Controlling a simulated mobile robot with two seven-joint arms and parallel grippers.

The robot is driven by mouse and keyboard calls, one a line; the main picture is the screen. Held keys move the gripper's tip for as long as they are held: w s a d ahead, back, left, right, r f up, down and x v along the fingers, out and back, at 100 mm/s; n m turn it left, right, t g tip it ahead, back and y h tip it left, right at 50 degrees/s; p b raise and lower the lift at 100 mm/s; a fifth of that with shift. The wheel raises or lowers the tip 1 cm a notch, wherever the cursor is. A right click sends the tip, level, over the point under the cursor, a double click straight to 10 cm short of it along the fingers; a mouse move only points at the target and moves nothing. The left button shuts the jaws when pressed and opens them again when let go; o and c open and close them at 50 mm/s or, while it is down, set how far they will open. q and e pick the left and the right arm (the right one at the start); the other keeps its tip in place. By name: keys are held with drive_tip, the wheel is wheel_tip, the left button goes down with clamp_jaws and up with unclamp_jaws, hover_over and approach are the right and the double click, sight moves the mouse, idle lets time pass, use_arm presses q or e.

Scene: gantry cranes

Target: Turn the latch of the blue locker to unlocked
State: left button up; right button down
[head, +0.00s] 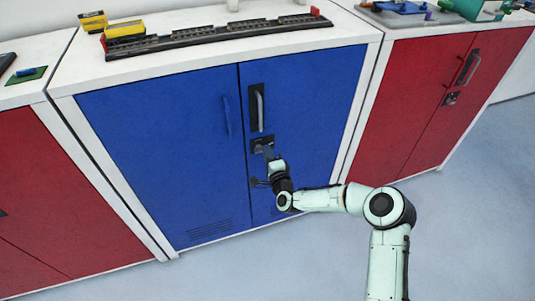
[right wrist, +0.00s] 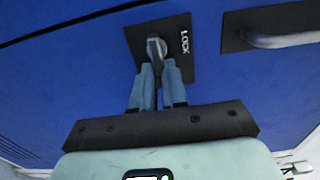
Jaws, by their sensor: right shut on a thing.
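The blue locker (head: 165,130) has two closed doors under a white top. Its latch sits on the right door, below the metal handle (head: 260,107). In the right wrist view the latch (right wrist: 155,47) is a grey knob on a dark plate (right wrist: 180,62) that reads LOCK beside it. My right gripper (head: 265,150) reaches the latch from the front. In the right wrist view its fingers (right wrist: 157,75) are shut on the latch knob. The fingers hide part of the knob. My left gripper is not in view.
Red lockers stand to the left (head: 45,190) and right (head: 425,105) of the blue one. A black rail track (head: 215,36) and yellow blocks (head: 125,30) lie on the white top. The grey floor (head: 270,265) in front is clear.

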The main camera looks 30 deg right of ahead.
drive_tip(key=shift+a, duration=0.1)
drive_tip(key=c, duration=1.2)
unclamp_jaws()
drive_tip(key=shift+o, duration=0.2)
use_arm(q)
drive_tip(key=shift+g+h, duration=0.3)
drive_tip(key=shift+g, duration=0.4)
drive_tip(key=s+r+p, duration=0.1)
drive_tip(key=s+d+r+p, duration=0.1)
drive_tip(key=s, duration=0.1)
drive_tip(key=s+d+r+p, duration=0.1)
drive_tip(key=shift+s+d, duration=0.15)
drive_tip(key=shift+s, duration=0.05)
use_arm(e)
drive_tip(key=v, duration=1.3)
drive_tip(key=shift+s, duration=0.2)
